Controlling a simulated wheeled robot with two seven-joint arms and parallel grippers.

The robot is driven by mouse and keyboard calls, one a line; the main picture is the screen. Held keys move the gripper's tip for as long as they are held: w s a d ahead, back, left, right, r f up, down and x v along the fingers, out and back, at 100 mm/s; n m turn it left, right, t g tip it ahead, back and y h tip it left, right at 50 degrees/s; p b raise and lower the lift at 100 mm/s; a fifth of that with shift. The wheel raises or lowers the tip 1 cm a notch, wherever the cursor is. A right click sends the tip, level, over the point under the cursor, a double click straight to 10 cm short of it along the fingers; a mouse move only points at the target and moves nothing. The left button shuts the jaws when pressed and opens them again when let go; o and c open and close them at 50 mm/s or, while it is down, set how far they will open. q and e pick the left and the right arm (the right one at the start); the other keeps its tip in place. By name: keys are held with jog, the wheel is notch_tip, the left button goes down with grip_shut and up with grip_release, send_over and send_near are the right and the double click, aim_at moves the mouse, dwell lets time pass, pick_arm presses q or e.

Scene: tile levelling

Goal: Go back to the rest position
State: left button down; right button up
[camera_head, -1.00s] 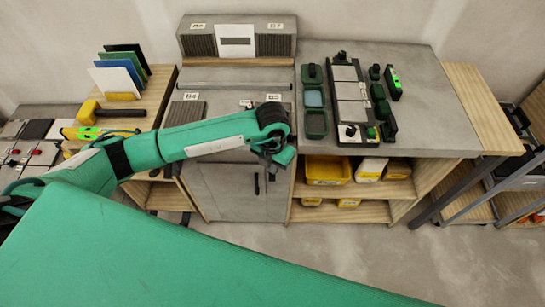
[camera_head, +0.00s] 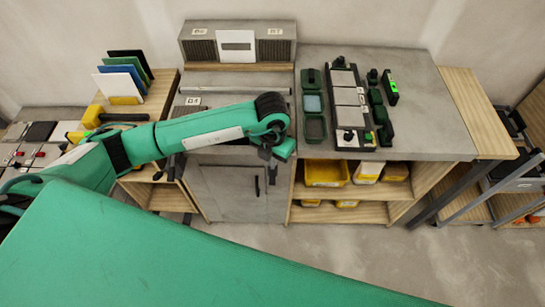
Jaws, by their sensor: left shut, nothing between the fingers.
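My left arm reaches in from the left, and its gripper (camera_head: 268,165) hangs at the front of the grey cabinet, just below the worktop edge. The gripper is small and partly hidden by the wrist; it is shut and holds nothing that I can see. My right gripper is not in view. The rack of grey tiles (camera_head: 348,101) stands on the right worktop, apart from my gripper.
Green trays (camera_head: 314,103) and green-black tools (camera_head: 391,87) flank the tile rack. A yellow bin (camera_head: 326,172) sits on the shelf below. The floor at right front is clear.

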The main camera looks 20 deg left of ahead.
pick_arm(q)
notch_tip(320, 180, up, 2)
jog(key=shift+r+p, duration=0.2)
jog(key=shift+p, duration=0.25)
